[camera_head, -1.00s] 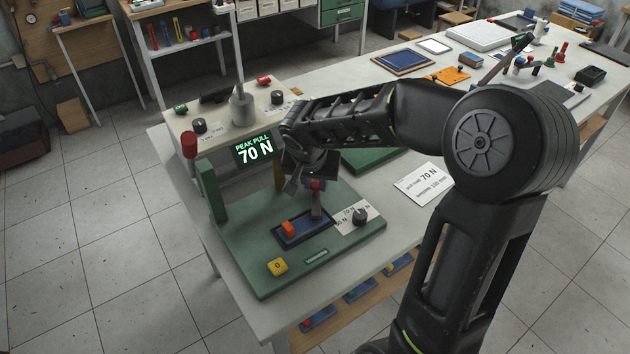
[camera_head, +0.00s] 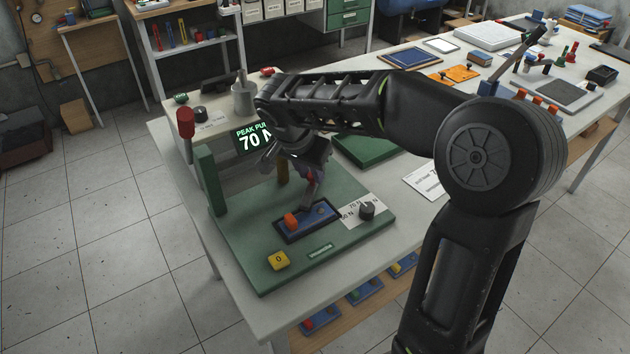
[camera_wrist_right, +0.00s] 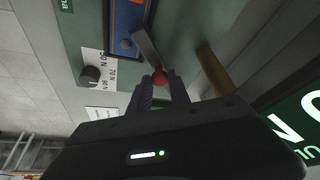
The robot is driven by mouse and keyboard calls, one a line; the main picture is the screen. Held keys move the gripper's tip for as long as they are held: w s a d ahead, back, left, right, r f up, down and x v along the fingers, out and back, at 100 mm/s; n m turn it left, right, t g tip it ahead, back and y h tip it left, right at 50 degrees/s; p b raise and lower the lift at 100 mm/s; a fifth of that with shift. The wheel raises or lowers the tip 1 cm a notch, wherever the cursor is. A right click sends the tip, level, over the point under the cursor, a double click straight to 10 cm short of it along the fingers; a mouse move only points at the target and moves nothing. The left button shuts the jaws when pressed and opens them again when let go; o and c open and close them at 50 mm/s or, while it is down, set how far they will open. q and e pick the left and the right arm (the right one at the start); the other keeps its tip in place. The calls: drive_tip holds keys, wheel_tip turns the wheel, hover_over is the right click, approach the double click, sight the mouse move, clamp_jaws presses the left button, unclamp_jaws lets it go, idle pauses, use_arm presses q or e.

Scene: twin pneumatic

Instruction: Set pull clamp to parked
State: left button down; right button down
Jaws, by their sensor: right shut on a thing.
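The clamp lever (camera_head: 312,190) is a grey bar that rises from the blue plate (camera_head: 325,213) on the green fixture and leans towards the back. Its red ball knob (camera_wrist_right: 160,77) and grey bar (camera_wrist_right: 146,46) show in the right wrist view. My right gripper (camera_head: 306,172) is shut on the knob, with its two ribbed fingers (camera_wrist_right: 161,92) on either side of it. The gripper partly hides the knob in the head view. I see no label for a parked position. My left gripper is out of view.
A display (camera_head: 250,138) behind reads 70 N. A red-topped handle (camera_head: 186,122) stands at left.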

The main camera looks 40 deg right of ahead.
drive_tip(key=c, duration=1.2)
unclamp_jaws()
drive_tip(key=v, duration=0.7)
drive_tip(key=shift+r+b, duration=0.35)
drive_tip(key=shift+b, duration=0.05)
drive_tip(key=shift+a, duration=0.1)
